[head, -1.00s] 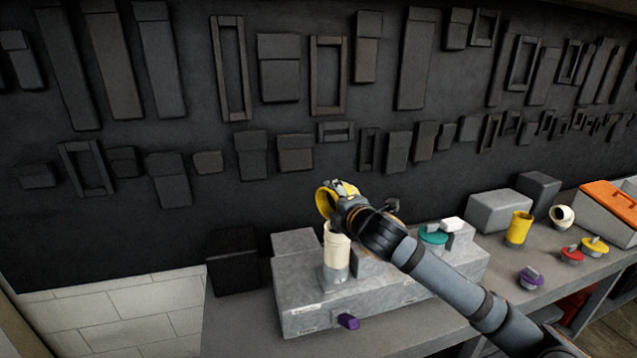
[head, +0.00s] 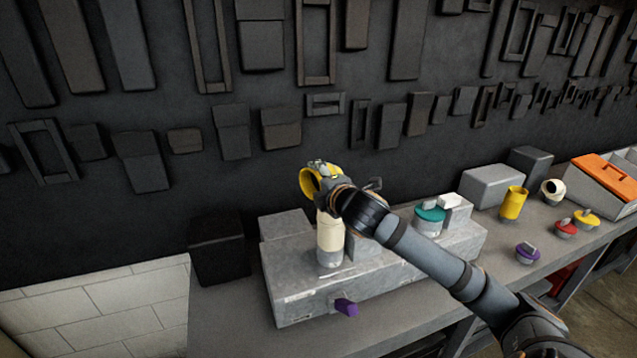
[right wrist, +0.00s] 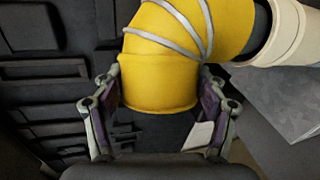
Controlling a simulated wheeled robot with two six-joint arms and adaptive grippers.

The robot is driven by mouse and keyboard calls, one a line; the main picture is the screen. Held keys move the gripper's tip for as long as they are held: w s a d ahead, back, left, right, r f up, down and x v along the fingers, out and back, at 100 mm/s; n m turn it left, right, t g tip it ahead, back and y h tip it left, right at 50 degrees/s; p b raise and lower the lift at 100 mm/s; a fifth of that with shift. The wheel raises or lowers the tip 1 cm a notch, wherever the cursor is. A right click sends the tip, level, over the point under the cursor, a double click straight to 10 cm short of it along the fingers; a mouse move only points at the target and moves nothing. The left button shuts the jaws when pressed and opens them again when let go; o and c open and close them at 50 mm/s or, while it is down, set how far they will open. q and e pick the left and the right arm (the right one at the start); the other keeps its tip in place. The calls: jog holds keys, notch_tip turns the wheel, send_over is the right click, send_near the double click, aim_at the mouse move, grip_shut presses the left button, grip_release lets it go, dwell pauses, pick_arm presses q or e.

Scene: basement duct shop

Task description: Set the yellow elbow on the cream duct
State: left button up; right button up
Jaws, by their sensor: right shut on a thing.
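The yellow elbow (head: 307,183) is in my right gripper (head: 321,168), above the cream duct (head: 330,234). The cream duct stands upright on a grey metal box. In the right wrist view the fingers (right wrist: 158,95) are either side of one end of the yellow elbow (right wrist: 165,55). The elbow curves right, and a grey collar shows between its other end and the cream duct (right wrist: 290,38). I cannot tell whether the collar is inside the duct or only in front of it. My left gripper is not in view.
The grey metal box (head: 300,300) has a purple knob (head: 346,307) on its front and a teal cap (head: 431,213) at its right. A yellow duct (head: 513,203) stands farther right on the bench. A dark wall of hung shapes is behind.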

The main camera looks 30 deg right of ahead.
jog(key=shift+s+f+b, duration=0.1)
jog(key=shift+f+b, duration=0.2)
jog(key=shift+f, duration=0.35)
jog(key=shift+s+r, duration=0.15)
pick_arm(q)
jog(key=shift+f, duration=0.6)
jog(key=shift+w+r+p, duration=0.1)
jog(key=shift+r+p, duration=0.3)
jog(key=shift+p, duration=0.05)
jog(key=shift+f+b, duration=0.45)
pick_arm(e)
jog(key=shift+f, duration=0.65)
jog(key=o, duration=1)
jog(key=shift+a, duration=0.1)
